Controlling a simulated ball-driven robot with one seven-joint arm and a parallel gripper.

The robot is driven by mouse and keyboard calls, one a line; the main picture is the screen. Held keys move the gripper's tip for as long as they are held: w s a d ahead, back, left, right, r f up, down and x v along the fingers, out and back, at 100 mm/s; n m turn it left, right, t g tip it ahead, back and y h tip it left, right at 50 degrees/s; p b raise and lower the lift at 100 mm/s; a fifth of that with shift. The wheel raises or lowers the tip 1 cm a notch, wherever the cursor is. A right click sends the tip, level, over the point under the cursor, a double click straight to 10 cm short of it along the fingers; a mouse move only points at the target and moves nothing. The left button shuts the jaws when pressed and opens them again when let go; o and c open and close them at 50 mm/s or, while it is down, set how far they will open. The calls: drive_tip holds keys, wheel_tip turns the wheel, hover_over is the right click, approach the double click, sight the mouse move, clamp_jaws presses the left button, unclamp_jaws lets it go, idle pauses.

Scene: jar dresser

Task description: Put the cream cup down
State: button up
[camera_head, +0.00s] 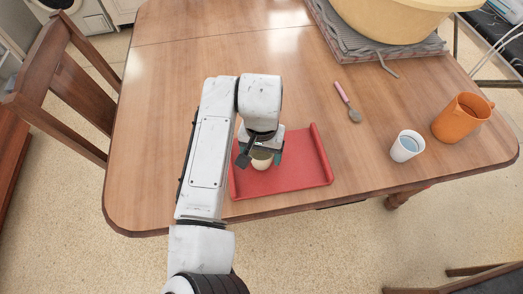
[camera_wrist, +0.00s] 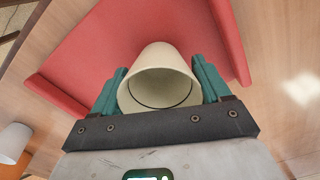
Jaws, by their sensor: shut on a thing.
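The cream cup (camera_wrist: 160,62) is between the two teal finger pads of my gripper (camera_wrist: 160,88) in the wrist view. My gripper is shut on it. The cup's open mouth faces the wrist camera. In the head view, the cup (camera_head: 261,163) shows only in part below my gripper (camera_head: 261,154), over the red tray (camera_head: 302,176). The tray also shows behind the cup in the wrist view (camera_wrist: 95,45). I cannot tell whether the cup's base touches the tray.
A white cup (camera_head: 407,146) and an orange pitcher (camera_head: 462,118) stand to the right on the wooden table (camera_head: 170,60). A spoon with a pink handle (camera_head: 347,101) lies behind the tray. A large yellow bowl (camera_head: 395,18) is at the back right. The table's left part is clear.

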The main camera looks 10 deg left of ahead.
drive_tip(key=shift+f, duration=0.1)
drive_tip(key=o, duration=1)
wheel_tip(320, 180, up, 12)
